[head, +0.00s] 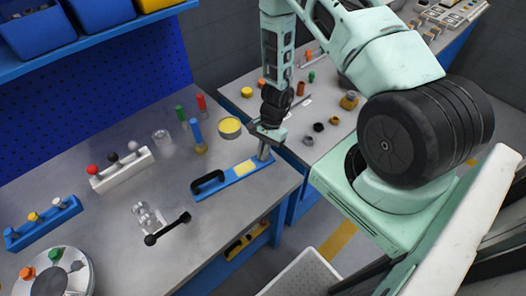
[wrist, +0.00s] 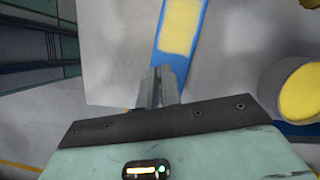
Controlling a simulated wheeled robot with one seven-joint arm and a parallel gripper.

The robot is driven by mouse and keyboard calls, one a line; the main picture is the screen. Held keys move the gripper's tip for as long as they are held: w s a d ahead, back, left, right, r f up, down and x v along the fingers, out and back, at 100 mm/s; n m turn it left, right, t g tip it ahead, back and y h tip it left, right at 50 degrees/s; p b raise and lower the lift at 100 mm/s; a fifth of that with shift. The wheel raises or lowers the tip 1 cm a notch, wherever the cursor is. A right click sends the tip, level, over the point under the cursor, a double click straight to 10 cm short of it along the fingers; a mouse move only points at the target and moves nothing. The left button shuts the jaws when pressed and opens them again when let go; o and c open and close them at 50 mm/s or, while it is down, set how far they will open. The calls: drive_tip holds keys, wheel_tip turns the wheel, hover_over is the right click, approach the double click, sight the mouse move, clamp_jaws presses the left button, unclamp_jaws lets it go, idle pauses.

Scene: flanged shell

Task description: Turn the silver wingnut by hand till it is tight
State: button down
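My gripper (head: 268,138) is above the right edge of the left workbench, over the end of a blue bar with a black handle (head: 208,182). In the wrist view my gripper's two grey fingers (wrist: 160,76) are close together with nothing visible between them; the blue bar (wrist: 188,12) shows beyond them. A round grey flanged part (head: 84,284) is at the bottom left of the head view, far from my gripper. Orange and green pieces and grey shapes sit on it. I cannot make out clearly which is the silver wingnut.
A yellow-topped can (head: 230,127) stands beside the blue bar. A white block with knobs (head: 122,172), a clear fitting with a black lever (head: 168,229) and a blue rack (head: 42,226) occupy the left bench. Bare bench lies between them.

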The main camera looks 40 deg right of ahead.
drive_tip(key=m+b, duration=0.1)
drive_tip(key=b, duration=0.3)
drive_tip(key=shift+w+d+f+m+t, duration=0.1)
drive_tip(key=shift+w+f+m+t, duration=0.05)
drive_tip(key=shift+f+m+t, duration=0.25)
drive_tip(key=m+b, duration=0.1)
drive_tip(key=b, duration=0.2)
drive_tip(key=shift+r+m+t, duration=0.3)
drive_tip(key=shift+m, duration=0.1)
drive_tip(key=shift+r, duration=0.1)
drive_tip(key=c, duration=1.6)
unclamp_jaws()
drive_tip(key=shift+r, duration=0.1)
drive_tip(key=v, duration=1.7)
drive_tip(key=shift+r, duration=0.1)
